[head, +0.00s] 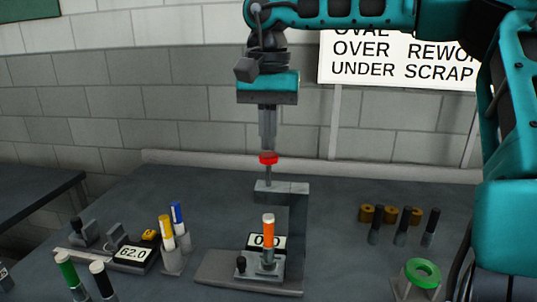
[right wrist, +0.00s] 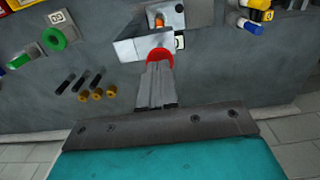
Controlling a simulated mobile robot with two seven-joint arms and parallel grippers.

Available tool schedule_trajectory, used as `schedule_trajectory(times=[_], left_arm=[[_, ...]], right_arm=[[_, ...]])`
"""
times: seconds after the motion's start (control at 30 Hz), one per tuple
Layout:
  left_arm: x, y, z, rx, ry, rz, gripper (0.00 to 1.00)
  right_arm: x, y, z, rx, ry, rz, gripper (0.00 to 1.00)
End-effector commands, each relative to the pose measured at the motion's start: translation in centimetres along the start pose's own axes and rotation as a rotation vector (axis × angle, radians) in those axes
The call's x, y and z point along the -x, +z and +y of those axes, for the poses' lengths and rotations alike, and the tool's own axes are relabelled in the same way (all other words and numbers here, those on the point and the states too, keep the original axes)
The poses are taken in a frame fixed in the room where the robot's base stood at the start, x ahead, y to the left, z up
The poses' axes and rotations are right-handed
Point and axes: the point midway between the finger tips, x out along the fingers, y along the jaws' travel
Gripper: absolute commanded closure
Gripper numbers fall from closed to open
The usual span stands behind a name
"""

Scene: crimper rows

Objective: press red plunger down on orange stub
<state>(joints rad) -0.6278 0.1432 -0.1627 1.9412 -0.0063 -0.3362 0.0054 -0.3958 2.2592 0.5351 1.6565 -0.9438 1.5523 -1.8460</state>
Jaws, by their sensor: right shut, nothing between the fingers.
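The red plunger (head: 268,158) is a red cap on a thin grey rod at the top of the grey press frame (head: 298,225). The orange stub (head: 268,226) stands upright on the press base, below the plunger's arm, with a pale top. My right gripper (head: 268,148) points straight down, shut and empty, with its fingertips at the top of the red cap; I cannot tell if they touch. In the right wrist view the fingers reach the red plunger (right wrist: 159,56) and hide part of it. The orange stub (right wrist: 159,20) shows beyond the frame. My left gripper is out of view.
A small display (head: 267,242) sits behind the stub. At left are a gauge reading 62.0 (head: 132,254) and several marker-like pieces. At right are brown cylinders (head: 390,214), black pins (head: 402,228) and a green ring (head: 423,273) on a stand. The table (head: 345,240) is bare between.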

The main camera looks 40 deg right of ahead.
Motion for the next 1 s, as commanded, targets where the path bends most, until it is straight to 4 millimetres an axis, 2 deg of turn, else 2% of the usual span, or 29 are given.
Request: schedule_trajectory(times=[1.0], left_arm=[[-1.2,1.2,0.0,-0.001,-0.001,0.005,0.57]], right_arm=[[-3.3,0.0,0.0,0.0,0.002,-0.002,1.0]])
